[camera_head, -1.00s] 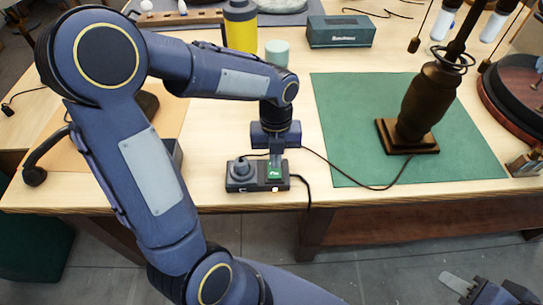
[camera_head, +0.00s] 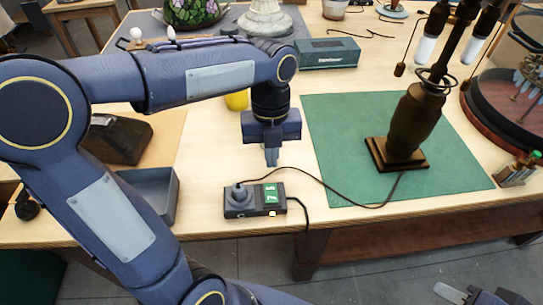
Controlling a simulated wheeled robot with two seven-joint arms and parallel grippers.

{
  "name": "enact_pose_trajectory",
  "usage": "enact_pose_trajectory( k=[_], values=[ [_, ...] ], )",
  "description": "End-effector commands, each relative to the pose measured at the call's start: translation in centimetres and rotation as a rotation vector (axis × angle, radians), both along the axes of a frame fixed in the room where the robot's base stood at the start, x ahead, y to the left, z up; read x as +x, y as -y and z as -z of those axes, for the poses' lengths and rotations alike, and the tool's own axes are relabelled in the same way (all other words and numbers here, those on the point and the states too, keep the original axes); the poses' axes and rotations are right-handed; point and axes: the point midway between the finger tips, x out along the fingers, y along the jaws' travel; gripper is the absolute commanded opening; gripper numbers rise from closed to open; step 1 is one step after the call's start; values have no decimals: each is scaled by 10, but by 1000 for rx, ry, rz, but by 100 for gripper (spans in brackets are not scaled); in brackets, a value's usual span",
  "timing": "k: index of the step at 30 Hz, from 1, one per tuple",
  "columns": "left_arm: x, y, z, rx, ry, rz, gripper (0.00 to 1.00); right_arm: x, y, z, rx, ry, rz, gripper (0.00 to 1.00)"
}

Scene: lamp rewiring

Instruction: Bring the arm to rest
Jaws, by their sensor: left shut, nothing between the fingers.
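My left gripper (camera_head: 271,157) is shut and empty. It points down just above and behind a small black switch box (camera_head: 254,203) with a green rocker and a round dark plug or knob on top. The fingers look clear of the box. My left arm spans the left half of the view. My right gripper (camera_head: 482,295) is at the bottom right, low beyond the table's front edge and partly cut off; its opening is not clear.
A brown lamp (camera_head: 408,125) stands on a green mat (camera_head: 455,171), its cord running to the box. A grey tray (camera_head: 155,190), a teal box (camera_head: 328,54) and a round dark-red tray (camera_head: 500,118) also stand on the table (camera_head: 215,222).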

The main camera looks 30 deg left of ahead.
Motion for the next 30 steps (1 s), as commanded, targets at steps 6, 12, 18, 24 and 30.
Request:
enact_pose_trajectory(
  k=[6, 12, 18, 24, 30],
  values=[
    [0, 0, 0, 0, 0, 0, 0, 0, 0, 0, 0, 0, 0, 36],
    [-7, -3, -1, -4, 12, -101, 0, 0, 0, 0, 0, 0, 0, 36],
    [-42, -16, -6, -64, 57, -711, 0, 0, 0, 0, 0, 0, 0, 36],
    [-84, -23, 0, -229, 16, -1529, 0, 0, 0, 0, 0, 0, 0, 36],
    [-113, -21, 12, -447, -157, -2224, 0, 0, 0, 0, 0, 0, 0, 36]
  ],
)
